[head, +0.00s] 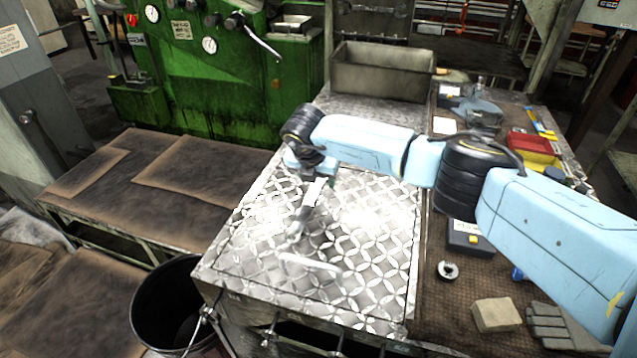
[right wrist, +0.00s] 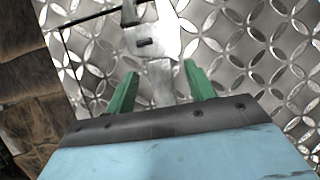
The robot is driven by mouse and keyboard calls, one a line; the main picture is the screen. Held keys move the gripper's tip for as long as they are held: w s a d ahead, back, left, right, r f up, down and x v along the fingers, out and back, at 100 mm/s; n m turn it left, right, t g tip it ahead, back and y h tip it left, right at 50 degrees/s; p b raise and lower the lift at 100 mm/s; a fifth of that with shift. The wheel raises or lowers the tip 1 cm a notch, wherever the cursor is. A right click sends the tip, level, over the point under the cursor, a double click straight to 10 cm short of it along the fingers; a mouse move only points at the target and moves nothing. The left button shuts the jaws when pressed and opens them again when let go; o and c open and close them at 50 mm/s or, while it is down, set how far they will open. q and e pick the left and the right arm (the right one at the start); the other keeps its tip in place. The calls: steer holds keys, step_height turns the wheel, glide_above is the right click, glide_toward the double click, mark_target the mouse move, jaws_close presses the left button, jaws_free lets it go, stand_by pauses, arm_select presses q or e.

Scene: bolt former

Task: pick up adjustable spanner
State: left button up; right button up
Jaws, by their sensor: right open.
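The adjustable spanner (head: 304,212) is a bright metal tool on the patterned metal plate of the bench, partly washed out by glare in the head view. It also shows in the right wrist view (right wrist: 160,75), running up from between the fingers. My right gripper (head: 322,182) is over the plate at the spanner's far end. In the right wrist view its two green fingers (right wrist: 160,92) are open, one on each side of the spanner, with gaps visible. The black wrist hides part of that end in the head view. My left gripper is out of view.
A grey metal bin (head: 382,72) stands at the bench's back. A red box (head: 533,147), a wooden block (head: 497,315) and grey gloves (head: 556,326) lie on the right. A black bucket (head: 172,305) stands by the front left. The plate around the spanner is mostly clear.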

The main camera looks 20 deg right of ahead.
steer(key=shift+f, duration=0.15)
jaws_close()
stand_by(0.4)
